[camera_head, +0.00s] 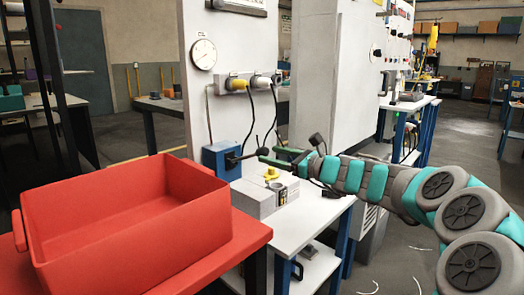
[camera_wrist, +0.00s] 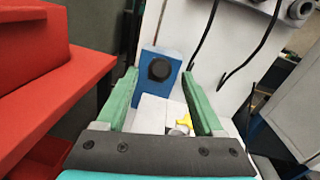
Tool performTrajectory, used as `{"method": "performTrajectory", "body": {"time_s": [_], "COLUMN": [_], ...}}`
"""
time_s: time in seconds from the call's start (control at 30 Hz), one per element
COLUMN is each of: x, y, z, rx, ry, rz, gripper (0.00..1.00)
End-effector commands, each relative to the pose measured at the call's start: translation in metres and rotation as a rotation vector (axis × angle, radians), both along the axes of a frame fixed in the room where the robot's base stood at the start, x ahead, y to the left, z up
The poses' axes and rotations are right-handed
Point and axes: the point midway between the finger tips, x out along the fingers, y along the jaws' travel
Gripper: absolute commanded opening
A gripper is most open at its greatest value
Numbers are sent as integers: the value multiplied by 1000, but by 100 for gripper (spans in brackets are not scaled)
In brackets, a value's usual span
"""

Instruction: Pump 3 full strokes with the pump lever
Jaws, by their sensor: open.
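The pump is a blue box (camera_head: 222,160) fixed at the foot of the white panel. Its black lever (camera_head: 245,155) sticks out to the right and ends in a round black knob (camera_head: 262,151). In the wrist view the knob (camera_wrist: 159,69) faces me in front of the blue box (camera_wrist: 152,96). My gripper (camera_head: 269,156) is open, with green fingers reaching left toward the knob. In the wrist view the knob lies between the fingertips of my gripper (camera_wrist: 159,76), with gaps on both sides. I cannot tell how deep it sits between them.
A grey-white block with a yellow knob (camera_head: 271,173) on it stands on the white table (camera_head: 310,215) just below my gripper. A large red bin (camera_head: 130,212) is at the left. Sockets with hanging black cables (camera_head: 250,83) are above the pump.

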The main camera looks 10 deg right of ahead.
Motion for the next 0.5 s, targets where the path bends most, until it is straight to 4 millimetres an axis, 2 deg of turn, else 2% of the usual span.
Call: {"method": "performTrajectory", "body": {"time_s": [0.3,0.5], "x": [36,51], "y": [31,45], "z": [-2,-1], "rx": [-3,-3], "ry": [3,1], "rz": [0,-2], "gripper": [69,69]}}
